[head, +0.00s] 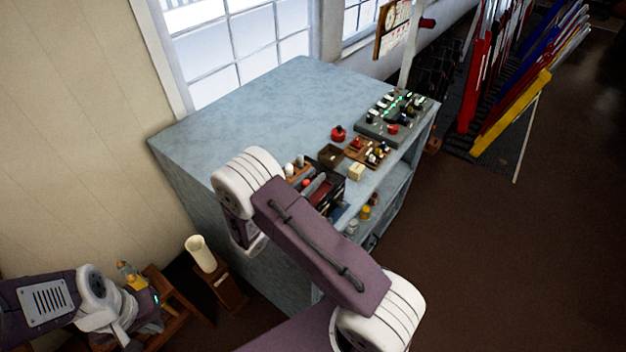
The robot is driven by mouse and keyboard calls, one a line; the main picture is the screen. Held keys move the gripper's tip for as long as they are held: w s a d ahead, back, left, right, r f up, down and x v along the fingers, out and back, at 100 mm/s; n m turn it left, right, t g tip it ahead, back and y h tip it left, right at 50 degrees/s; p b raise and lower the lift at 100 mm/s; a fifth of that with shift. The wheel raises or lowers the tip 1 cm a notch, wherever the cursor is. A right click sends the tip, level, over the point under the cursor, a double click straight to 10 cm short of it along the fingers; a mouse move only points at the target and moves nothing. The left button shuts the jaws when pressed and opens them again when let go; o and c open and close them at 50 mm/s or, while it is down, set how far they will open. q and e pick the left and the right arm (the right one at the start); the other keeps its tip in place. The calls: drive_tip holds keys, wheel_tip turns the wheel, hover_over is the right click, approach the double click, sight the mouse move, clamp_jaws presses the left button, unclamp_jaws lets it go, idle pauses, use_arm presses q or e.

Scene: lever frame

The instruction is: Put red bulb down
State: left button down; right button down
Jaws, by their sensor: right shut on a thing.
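My right arm crosses the middle of the view, over the front of the blue-grey bench, and its forearm and wrist hide my right gripper and whatever it holds. A small round red object (338,133) stands on the bench top; I cannot tell whether it is the red bulb. Another small red piece (305,183) shows beside the right arm, too small to identify. My left gripper (149,307) is at the lower left, low beside a wooden stand and away from the bench; its fingers cannot be made out.
The bench (260,107) has a wide bare top at the back. A board with small knobs and lights (385,125), a brown box (330,156) and a cream block (356,172) line its front edge. A cream cylinder (200,254) stands on a wooden stand (228,292).

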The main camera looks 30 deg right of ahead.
drive_tip(key=shift+f, duration=0.6)
drive_tip(key=shift+w+f, duration=0.15)
drive_tip(key=shift+f, duration=0.05)
drive_tip(key=shift+f, duration=0.1)
drive_tip(key=c, duration=1.3)
unclamp_jaws()
drive_tip(key=shift+o, duration=0.2)
